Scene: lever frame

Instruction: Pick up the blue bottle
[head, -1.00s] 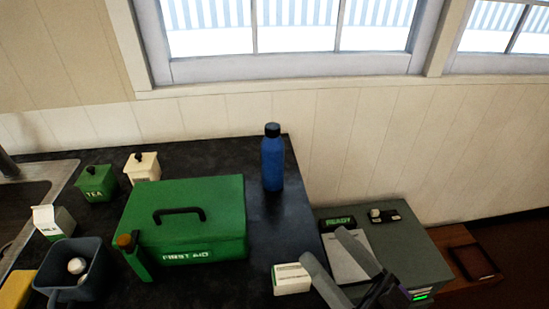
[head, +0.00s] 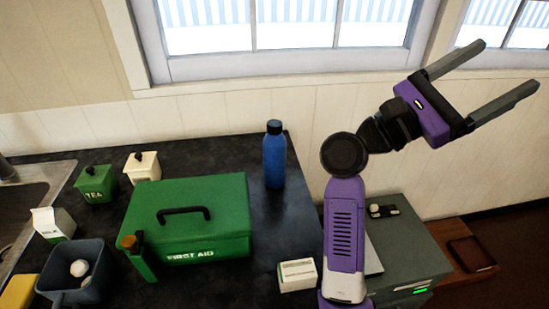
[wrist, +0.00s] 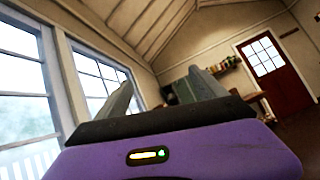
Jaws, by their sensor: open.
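The blue bottle (head: 274,160) with a black cap stands upright on the dark counter (head: 283,219), near its back right edge, in the head view. My gripper (head: 508,66) is open and empty, raised in front of the window at the upper right, well to the right of the bottle and higher in the picture. Its two grey fingers point up and right. In the wrist view my gripper (wrist: 164,92) faces the room, with nothing between the fingers. The bottle does not show in the wrist view.
A green first aid box (head: 190,218) stands left of the bottle. A white carton (head: 297,275) lies at the counter's front right. A green canister (head: 96,183), a cream canister (head: 142,167) and a dark blue bin (head: 76,274) are further left. A grey machine (head: 412,258) stands right.

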